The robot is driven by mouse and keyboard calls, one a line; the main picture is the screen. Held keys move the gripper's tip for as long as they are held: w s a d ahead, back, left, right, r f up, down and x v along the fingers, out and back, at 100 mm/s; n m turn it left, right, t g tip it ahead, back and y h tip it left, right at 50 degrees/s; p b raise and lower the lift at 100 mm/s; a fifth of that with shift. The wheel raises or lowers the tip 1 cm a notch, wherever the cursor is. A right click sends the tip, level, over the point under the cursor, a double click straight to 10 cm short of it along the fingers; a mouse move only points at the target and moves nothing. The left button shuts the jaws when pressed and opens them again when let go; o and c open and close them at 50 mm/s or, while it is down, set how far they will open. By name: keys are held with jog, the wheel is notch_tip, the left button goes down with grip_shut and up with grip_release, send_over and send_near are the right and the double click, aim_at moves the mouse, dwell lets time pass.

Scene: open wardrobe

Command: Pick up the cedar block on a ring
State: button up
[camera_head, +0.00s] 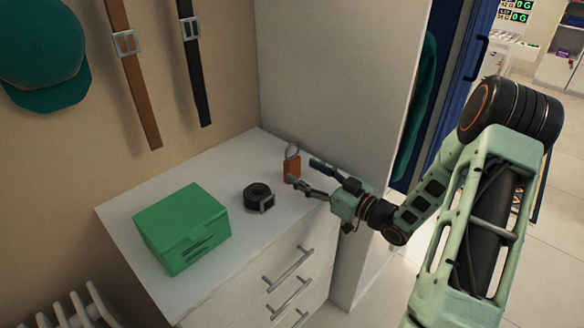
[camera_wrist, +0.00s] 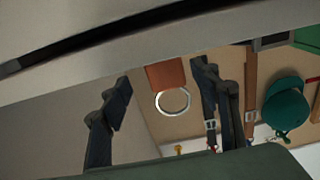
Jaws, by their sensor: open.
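The cedar block (camera_head: 292,168) is a small orange-brown block standing on the white dresser top, near its back right corner. A metal ring (camera_head: 292,150) rises from its top. In the wrist view, which looks upside down, the block (camera_wrist: 166,76) and its ring (camera_wrist: 172,113) show between the two dark fingers. My gripper (camera_head: 301,171) is open and reaches in from the right at the block, with one fingertip close in front of it. The gripper also shows in the wrist view (camera_wrist: 163,74). I cannot tell whether a finger touches the block.
A black tape measure (camera_head: 258,197) and a green box (camera_head: 181,228) stand to the left on the dresser top (camera_head: 150,198). A white panel (camera_head: 335,85) rises behind the block. A brown belt (camera_head: 134,75), a black belt (camera_head: 195,65) and a green cap (camera_head: 42,62) hang on the wall.

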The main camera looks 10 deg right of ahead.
aim_at(293, 159)
jog(key=x, duration=0.5)
jog(key=shift+s+a+r, duration=0.15)
jog(key=shift+a+r, duration=0.05)
jog(key=shift+a, duration=0.1)
jog(key=shift+c, duration=0.6)
jog(key=c, duration=1.2)
jog(key=shift+o, duration=0.2)
jog(key=shift+r, duration=0.1)
jog(key=shift+r, duration=0.55)
jog(key=r, duration=0.2)
jog(key=shift+s+d+r, duration=0.15)
jog(key=shift+s+r, duration=0.05)
jog(key=shift+r, duration=0.1)
jog(key=s+d+r+p, duration=0.3)
jog(key=s+d+r, duration=0.2)
jog(key=s+r, duration=0.4)
jog(key=s, duration=0.3)
jog(key=shift+s+d, duration=0.15)
jog(key=shift+s, duration=0.15)
